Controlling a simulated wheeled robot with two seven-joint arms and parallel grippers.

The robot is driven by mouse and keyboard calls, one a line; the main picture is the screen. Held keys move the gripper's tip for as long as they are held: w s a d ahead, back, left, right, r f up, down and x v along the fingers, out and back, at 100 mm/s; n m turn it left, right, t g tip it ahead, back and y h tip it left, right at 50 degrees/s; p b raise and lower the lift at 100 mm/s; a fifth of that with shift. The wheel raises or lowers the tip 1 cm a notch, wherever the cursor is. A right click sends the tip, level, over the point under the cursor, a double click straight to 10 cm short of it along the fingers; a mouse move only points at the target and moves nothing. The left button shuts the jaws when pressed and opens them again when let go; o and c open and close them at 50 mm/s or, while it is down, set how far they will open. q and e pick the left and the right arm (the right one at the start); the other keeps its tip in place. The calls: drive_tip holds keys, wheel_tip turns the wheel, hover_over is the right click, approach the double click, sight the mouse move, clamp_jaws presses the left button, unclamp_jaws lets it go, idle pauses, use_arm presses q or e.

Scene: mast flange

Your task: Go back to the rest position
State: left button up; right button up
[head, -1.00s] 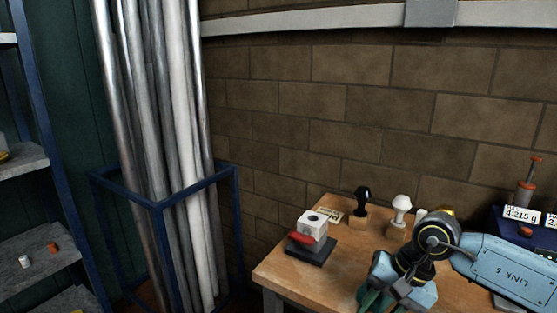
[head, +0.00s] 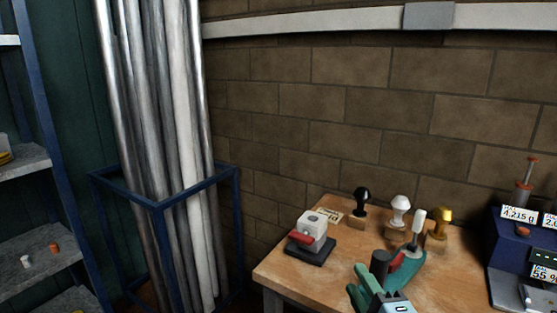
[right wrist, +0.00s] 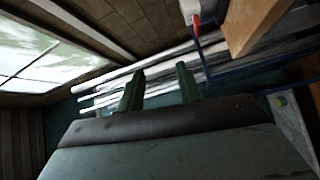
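My right gripper (head: 362,286) shows at the bottom edge of the head view, in front of the wooden table, with its green fingers pointing up and left. In the right wrist view its two green fingers (right wrist: 160,88) stand well apart. Nothing is between them but the distant background. My left gripper is not in either view.
The wooden table (head: 290,275) carries a white block with a red lever (head: 312,228), black (head: 361,200), white (head: 399,211) and gold (head: 440,222) knobbed handles, and a blue instrument box (head: 508,238). A blue rack (head: 160,204) holds upright pipes at left.

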drive_tip(key=s+d+f+m+g+h, duration=0.25)
drive_tip(key=s+f+m+g, duration=0.2)
drive_tip(key=f, duration=0.25)
drive_tip(key=s+d+f+m+g+h, duration=0.2)
drive_tip(key=s+d+f+m+g, duration=0.15)
drive_tip(key=s+f+m, duration=0.2)
drive_tip(key=s+d+f+m+g+y, duration=0.15)
drive_tip(key=s+f+m+g, duration=0.55)
drive_tip(key=s, duration=0.8)
wheel_tip(320, 180, down, 25)
drive_tip(key=n+g, duration=0.1)
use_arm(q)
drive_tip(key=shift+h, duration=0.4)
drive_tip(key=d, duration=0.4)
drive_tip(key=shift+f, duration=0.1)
use_arm(e)
drive_tip(key=s+d+f, duration=0.2)
drive_tip(key=s+f, duration=0.6)
drive_tip(key=s+d+f+g+h, duration=0.1)
drive_tip(key=s+d+f, duration=0.2)
drive_tip(key=s+f, duration=0.4)
drive_tip(key=shift+s+d+f, duration=0.35)
drive_tip(key=shift+s, duration=0.65)
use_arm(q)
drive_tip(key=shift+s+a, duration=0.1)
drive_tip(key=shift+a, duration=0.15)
